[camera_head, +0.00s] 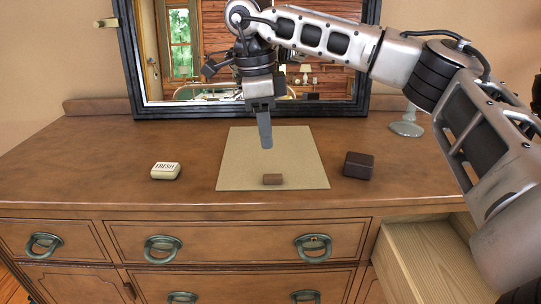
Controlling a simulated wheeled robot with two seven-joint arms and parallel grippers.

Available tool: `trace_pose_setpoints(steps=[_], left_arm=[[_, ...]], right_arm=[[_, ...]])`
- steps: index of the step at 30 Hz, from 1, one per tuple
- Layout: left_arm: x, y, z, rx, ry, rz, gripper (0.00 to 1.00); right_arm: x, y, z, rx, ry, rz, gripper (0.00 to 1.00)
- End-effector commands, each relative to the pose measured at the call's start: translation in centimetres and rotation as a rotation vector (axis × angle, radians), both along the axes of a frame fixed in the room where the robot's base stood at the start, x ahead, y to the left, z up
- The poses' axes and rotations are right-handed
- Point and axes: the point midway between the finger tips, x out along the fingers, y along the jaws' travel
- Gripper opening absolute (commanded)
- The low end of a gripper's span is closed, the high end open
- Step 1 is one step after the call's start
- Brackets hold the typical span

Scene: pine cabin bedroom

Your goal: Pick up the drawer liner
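The drawer liner appears to be the flat beige rectangular sheet (240,165) lying on top of the wooden dresser (95,160). My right gripper (266,146) points down over the middle of the sheet, behind the block. Its fingers show edge-on as one grey strip, so I cannot tell whether they are apart, or whether the tips touch the sheet. My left gripper is out of view.
A cream "FRESH" block (166,171) lies left of the sheet, and a dark brown box (359,165) right of it. A framed mirror (130,60) and a glass stand (406,126) are behind. An open, seemingly empty drawer (440,262) juts out at lower right, partly behind my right arm.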

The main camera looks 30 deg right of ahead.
Motion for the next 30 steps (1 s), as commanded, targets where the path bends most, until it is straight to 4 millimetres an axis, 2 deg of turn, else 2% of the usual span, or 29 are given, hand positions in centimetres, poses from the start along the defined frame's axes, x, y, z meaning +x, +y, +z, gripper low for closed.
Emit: trace_pose_setpoints(steps=[1,4,13,21,30], left_arm=[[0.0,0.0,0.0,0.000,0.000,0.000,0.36],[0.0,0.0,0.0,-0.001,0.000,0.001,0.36],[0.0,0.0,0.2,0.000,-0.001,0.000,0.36],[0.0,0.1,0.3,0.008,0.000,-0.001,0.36],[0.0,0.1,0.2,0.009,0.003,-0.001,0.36]], right_arm=[[-0.1,-0.2,-1.2,0.000,0.004,0.000,0.40],[-0.2,-0.3,-2.8,-0.001,0.003,0.001,0.40],[-0.4,-0.6,-5.2,0.000,0.001,0.001,0.40],[-0.8,-1.0,-9.0,0.000,0.001,-0.002,0.40],[-0.8,-1.1,-9.6,0.002,-0.001,-0.001,0.40]])
